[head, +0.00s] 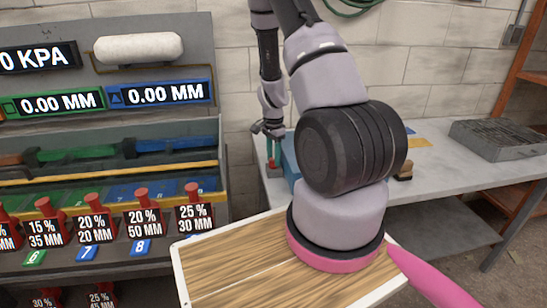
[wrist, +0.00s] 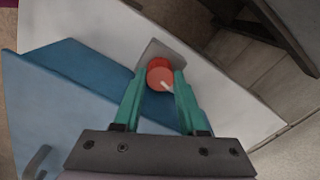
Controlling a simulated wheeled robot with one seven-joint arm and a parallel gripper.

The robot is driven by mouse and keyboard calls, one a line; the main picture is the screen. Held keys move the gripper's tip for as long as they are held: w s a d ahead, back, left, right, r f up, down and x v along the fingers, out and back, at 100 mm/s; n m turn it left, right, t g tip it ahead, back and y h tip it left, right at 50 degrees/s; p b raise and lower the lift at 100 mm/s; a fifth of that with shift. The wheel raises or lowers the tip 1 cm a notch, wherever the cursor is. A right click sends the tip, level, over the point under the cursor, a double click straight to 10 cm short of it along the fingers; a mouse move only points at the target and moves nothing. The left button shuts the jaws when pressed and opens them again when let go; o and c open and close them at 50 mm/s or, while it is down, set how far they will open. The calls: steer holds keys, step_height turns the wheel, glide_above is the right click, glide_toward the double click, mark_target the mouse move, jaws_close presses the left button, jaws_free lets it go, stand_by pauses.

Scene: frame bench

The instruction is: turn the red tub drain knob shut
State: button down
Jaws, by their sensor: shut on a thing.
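The red tub drain knob (wrist: 159,74) shows in the wrist view in front of a grey plate. It has a pale pointer mark, which slants toward the lower right of that view. My gripper (wrist: 158,80) has its teal fingers on either side of the knob and is shut on it. The blue tub (wrist: 85,75) lies to the left of the knob in the wrist view. In the head view the tub (head: 290,160) is partly hidden behind my arm. My gripper (head: 275,158) points down there at the tub's left side, and the knob is very small between the fingers.
The tub stands on a pale bench (head: 450,175). A grey ribbed tray (head: 497,139) lies on the bench's right. A panel rack with displays (head: 110,98) and red-topped weights (head: 95,228) stands left. An orange shelf frame (head: 520,85) is at far right.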

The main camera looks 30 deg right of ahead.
steer(key=shift+n, duration=1)
steer(key=shift+c, duration=2.3)
jaws_free()
